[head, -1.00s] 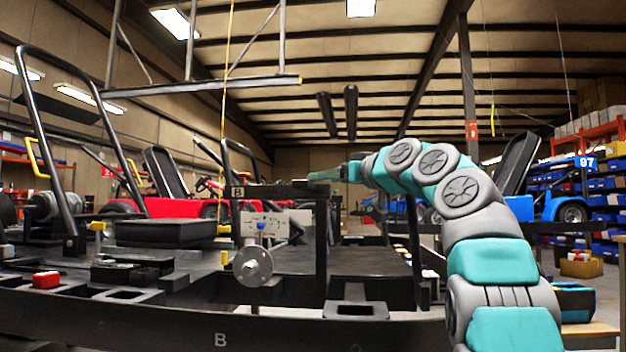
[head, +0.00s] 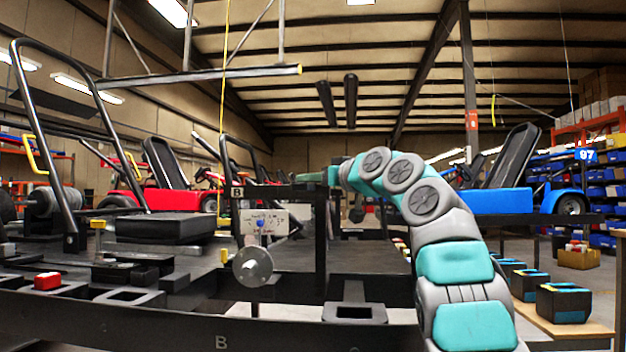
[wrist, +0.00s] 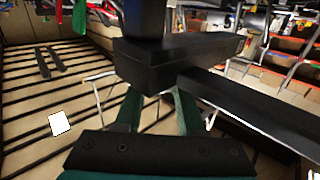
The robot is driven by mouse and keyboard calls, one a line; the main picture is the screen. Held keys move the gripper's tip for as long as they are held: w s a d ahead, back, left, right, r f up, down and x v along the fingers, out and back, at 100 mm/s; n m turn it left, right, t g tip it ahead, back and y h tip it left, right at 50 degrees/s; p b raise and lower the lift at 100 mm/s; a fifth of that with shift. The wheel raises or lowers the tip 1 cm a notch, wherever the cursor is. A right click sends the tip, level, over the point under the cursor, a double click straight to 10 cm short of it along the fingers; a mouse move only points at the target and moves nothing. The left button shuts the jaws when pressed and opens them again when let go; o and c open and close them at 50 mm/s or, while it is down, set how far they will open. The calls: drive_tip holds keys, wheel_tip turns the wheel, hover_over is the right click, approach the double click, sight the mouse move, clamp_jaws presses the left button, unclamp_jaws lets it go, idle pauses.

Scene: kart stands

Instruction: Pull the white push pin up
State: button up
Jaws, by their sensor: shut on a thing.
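My gripper (head: 335,175) is level with the top of a black upright frame (head: 320,235), right of the head view's centre. In the wrist view, its two teal fingers (wrist: 157,112) reach to a black block (wrist: 180,62). The block covers the fingertips. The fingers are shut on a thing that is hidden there. I cannot make out a white push pin in either view. A small blue knob (head: 261,223) sits on a white labelled plate (head: 280,217) left of the frame, apart from my gripper.
A black bar (wrist: 245,110) runs right from the block in the wrist view. A round metal disc (head: 252,267) stands below the plate. A red block (head: 47,281) lies at the left of the bench. A blue kart (head: 505,200) and several dark boxes (head: 563,303) are at the right.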

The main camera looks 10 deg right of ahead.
clamp_jaws()
idle(0.9)
